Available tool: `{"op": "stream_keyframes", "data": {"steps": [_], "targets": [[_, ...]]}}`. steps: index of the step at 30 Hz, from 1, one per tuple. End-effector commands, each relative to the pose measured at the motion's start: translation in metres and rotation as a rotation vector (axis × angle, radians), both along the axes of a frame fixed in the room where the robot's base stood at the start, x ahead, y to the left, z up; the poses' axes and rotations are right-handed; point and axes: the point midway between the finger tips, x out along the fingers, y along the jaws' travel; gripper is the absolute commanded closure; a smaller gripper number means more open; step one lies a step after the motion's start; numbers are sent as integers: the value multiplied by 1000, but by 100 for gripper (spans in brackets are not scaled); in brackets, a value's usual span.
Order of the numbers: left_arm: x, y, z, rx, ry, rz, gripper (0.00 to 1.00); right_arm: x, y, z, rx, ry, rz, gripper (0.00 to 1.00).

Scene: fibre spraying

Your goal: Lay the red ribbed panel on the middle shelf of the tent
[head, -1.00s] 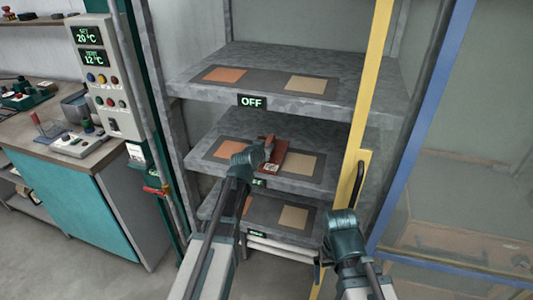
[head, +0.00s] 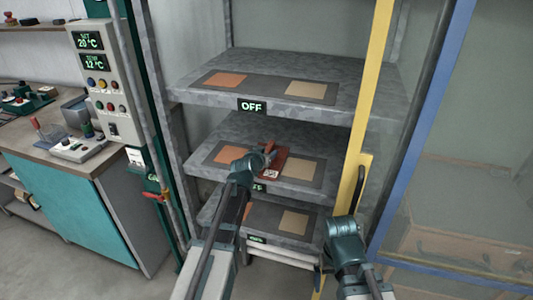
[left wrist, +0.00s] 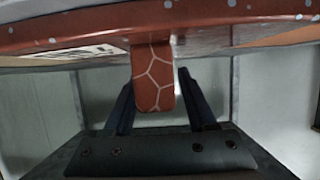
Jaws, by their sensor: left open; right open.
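The red panel (head: 274,165) rests on the right part of the middle shelf (head: 300,140), partly over the shelf's tan square. It carries a small white label. My left gripper (head: 268,152) is open at the panel and covers part of it. In the left wrist view, the panel's red underside edge (left wrist: 60,38) spans the top, and a red tab (left wrist: 153,75) with pale lines hangs between my left gripper's spread fingers, with gaps on both sides. My right gripper (head: 343,226) is open and empty, in front of the yellow post, away from the panel.
The upper shelf (head: 190,92) and lower shelf (head: 300,238) lie close above and below. A yellow post (head: 372,90) with a dark handle stands right, before a blue-framed clear door (head: 425,130). A control box (head: 98,65) and teal bench (head: 75,200) are left.

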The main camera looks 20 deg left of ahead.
Motion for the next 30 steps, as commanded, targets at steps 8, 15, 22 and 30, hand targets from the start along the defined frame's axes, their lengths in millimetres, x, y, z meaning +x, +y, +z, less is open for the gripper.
{"op": "stream_keyframes", "data": {"steps": [8,15,22,30], "targets": [[-26,1,14,1,0,1,43,0,0,14,0,0,0,0],[-72,2,34,0,0,1,43,0,0,34,0,0,0,0],[-105,4,46,0,1,1,43,0,0,46,0,0,0,0],[-111,4,47,0,0,0,43,0,0,47,0,0,0,0]]}}
